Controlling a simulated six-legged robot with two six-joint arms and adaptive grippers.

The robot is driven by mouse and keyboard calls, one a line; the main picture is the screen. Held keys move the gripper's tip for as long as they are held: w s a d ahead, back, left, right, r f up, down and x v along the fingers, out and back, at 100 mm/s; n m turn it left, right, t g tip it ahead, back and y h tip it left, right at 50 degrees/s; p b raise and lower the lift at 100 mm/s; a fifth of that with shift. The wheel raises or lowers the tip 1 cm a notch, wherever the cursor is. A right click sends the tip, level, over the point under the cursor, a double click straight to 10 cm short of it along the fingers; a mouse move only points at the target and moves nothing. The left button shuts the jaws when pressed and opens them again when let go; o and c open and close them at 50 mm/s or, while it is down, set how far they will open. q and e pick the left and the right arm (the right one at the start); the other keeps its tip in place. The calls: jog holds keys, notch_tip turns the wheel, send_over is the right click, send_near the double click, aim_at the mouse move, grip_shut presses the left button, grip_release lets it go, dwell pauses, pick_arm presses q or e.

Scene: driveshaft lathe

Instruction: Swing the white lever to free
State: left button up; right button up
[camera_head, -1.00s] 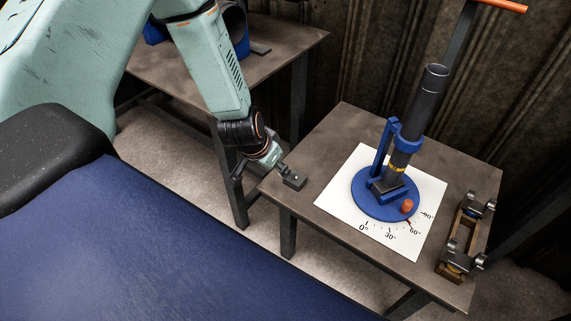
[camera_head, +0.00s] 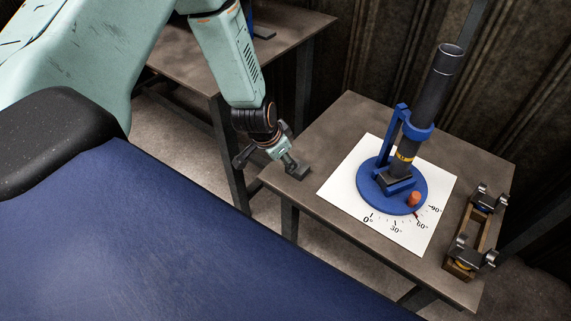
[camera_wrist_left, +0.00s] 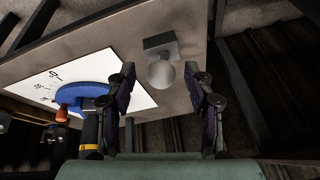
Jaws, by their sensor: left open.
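A small grey block (camera_head: 301,173) with a short post (camera_head: 289,162) sits at the near left corner of the small table. The left wrist view shows the block (camera_wrist_left: 160,42) and a pale grey rounded knob (camera_wrist_left: 162,73) in front of it. I take this knob to be the white lever's end, but cannot be sure. My left gripper (camera_head: 280,158) is just above this corner. In the left wrist view my open left gripper (camera_wrist_left: 160,72) has its fingers on either side of the knob, with visible gaps. Whether the knob lies fully between the fingertips is unclear. My right gripper is not in view.
On the table (camera_head: 345,115), a blue turntable (camera_head: 370,195) with a dark upright cylinder (camera_head: 440,85) stands on a white angle sheet (camera_head: 345,185). Its orange peg (camera_head: 414,198) is near the 60° mark. A wooden holder with metal rollers (camera_head: 461,250) sits at the right edge.

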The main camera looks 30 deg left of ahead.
pick_arm(q)
jog(key=shift+b+x, duration=0.55)
jog(key=shift+x, duration=0.55)
grip_shut()
jog(key=shift+w, duration=0.1)
